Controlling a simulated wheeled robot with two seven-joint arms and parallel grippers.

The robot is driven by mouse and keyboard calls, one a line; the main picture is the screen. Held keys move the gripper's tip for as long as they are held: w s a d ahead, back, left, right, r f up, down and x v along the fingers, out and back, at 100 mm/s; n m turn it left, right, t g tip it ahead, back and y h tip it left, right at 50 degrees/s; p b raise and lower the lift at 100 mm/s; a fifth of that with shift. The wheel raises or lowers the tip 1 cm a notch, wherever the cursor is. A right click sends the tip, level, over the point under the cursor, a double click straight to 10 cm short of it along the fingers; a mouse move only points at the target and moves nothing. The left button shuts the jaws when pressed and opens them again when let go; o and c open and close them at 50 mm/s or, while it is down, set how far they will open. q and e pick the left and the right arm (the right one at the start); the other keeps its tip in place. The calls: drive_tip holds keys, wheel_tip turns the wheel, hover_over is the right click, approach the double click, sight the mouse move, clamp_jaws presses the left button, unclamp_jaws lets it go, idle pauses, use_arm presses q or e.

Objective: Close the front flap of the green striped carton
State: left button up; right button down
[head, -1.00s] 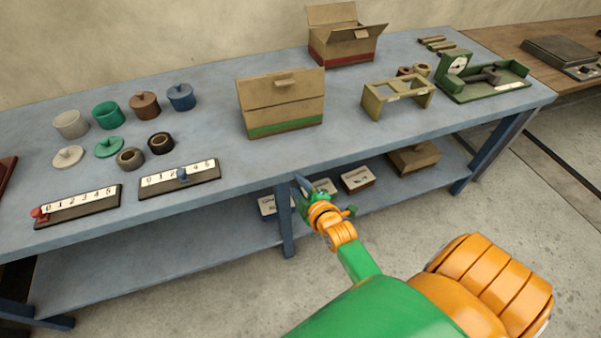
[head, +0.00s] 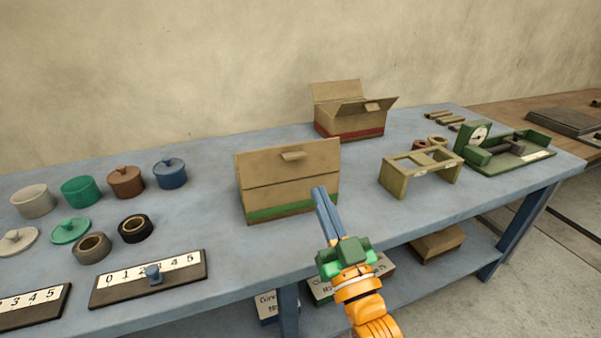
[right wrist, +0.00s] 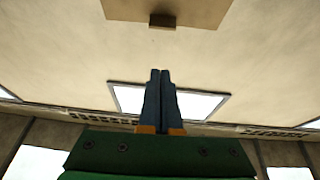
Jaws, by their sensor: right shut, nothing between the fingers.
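The green striped carton (head: 262,200) stands on the blue table, left of centre in the head view. Its front flap (head: 262,166), a tan panel with a small tab (head: 293,155), stands up above the front-face seam and hides the carton's opening. My right gripper (head: 319,190) is shut and empty, fingers pointing up, and overlaps the carton's lower right front in the picture; whether it touches is unclear. In the right wrist view its shut fingers (right wrist: 160,74) lie below a tan panel (right wrist: 205,10) with a tab, apparently the flap. My left gripper is out of view.
A red striped carton (head: 350,124) with open flaps stands behind. Pots, lids, rings and a numbered slider board (head: 120,293) are to the left. Boxes lie on the lower shelf.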

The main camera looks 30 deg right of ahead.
sight(294, 165)
use_arm(q)
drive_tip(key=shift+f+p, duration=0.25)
drive_tip(key=shift+p, duration=0.1)
use_arm(e)
drive_tip(key=w+d, duration=0.2)
drive_tip(key=w, duration=0.8)
drive_tip(key=shift+d+r, duration=0.3)
drive_tip(key=shift+d, duration=0.1)
